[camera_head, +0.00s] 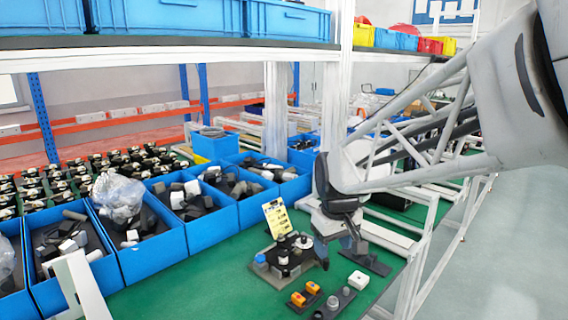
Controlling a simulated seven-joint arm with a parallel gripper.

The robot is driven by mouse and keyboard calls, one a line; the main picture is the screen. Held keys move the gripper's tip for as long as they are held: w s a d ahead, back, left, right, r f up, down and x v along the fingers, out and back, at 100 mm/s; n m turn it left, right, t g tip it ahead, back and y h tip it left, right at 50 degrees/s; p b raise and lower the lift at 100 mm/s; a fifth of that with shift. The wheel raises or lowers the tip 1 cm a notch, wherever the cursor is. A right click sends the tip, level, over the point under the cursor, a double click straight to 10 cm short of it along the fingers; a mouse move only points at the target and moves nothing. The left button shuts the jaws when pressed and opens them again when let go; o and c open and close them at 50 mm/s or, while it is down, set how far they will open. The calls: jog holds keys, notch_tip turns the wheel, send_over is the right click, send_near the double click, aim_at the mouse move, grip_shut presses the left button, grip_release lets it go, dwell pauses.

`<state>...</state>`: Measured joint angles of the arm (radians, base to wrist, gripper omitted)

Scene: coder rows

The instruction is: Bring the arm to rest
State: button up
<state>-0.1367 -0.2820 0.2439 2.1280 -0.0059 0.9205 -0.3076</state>
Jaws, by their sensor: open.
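My arm (430,150) reaches in from the upper right, and its end hangs down over the right part of the green worktable (215,285). My gripper (355,246) is small in this view and points down, just right of a dark fixture (290,258). It looks open, and I see nothing between its fingers. Whether its tips touch the dark plate (366,262) below and behind it cannot be told. A yellow card (277,217) stands upright at the back of the fixture.
Blue bins (155,245) with dark and pale parts line the table's left and back. Small orange pieces (305,295) and a grey block with round parts (335,302) lie in front of my gripper. A shelf (160,45) with blue crates (290,20) runs above. The table's front middle is bare.

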jog(key=s+d+m, duration=0.2)
jog(key=s+d, duration=0.1)
jog(key=s, duration=0.8)
jog(key=s+d+m+t, duration=0.1)
jog(key=s+d+m, duration=0.2)
jog(key=s, duration=0.9)
jog(key=shift+d+f, duration=0.3)
jog(key=shift+d, duration=0.5)
